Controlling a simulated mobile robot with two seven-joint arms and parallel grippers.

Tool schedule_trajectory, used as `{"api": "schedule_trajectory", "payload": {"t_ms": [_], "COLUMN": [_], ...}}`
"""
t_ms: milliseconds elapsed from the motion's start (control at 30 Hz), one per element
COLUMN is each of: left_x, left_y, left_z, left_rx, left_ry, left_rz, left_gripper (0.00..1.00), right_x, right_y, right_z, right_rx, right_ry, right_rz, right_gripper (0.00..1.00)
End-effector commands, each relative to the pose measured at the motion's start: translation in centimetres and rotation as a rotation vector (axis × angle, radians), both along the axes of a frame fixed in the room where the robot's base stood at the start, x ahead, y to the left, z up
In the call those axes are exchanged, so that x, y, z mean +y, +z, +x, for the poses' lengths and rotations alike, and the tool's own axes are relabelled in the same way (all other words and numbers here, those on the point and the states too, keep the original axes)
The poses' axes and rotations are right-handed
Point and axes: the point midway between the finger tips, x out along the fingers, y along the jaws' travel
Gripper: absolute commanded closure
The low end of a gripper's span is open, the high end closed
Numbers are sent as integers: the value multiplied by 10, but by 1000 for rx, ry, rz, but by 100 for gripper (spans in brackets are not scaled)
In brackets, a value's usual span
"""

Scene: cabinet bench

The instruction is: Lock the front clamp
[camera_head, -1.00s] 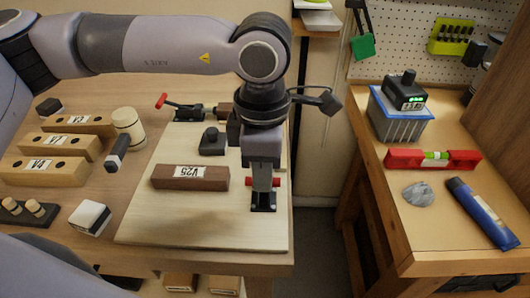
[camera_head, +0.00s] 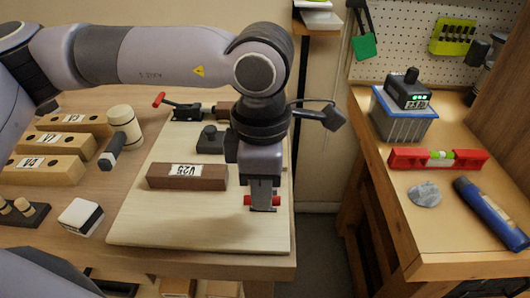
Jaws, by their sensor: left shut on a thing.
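The front clamp sits at the right front of the pale board (camera_head: 200,228). My left gripper points down and is shut on this handle, low over the board. A second clamp (camera_head: 185,110) with a red-tipped lever (camera_head: 159,99) lies at the back of the board. A brown block marked V25 (camera_head: 188,184) lies left of my left gripper. My right gripper is not in view.
A small black block (camera_head: 210,141) stands on the board behind the brown block. A mallet (camera_head: 124,127), wooden blocks (camera_head: 45,170) and a white-topped block (camera_head: 80,216) lie to the left. A gap separates this bench from the right one, which holds a red level (camera_head: 438,159).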

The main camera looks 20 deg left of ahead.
Motion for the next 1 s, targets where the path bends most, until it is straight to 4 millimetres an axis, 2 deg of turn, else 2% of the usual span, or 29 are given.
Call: {"api": "schedule_trajectory", "payload": {"t_ms": [33,333,500,600,1000], "left_x": [1,1,0,0,-1], "left_y": [-5,-3,-9,-7,-2], "left_z": [0,0,-1,-2,-2], "left_rx": [-1,-3,-5,-4,-3], "left_ry": [3,4,4,5,2], "left_rz": [3,3,2,2,0], "left_gripper": [89,89,89,55,55], "right_x": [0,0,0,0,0], "right_y": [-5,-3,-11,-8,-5], "right_z": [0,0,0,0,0], "right_rx": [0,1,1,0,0], "right_ry": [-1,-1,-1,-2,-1], "right_rz": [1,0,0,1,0], "right_gripper": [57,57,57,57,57]}}
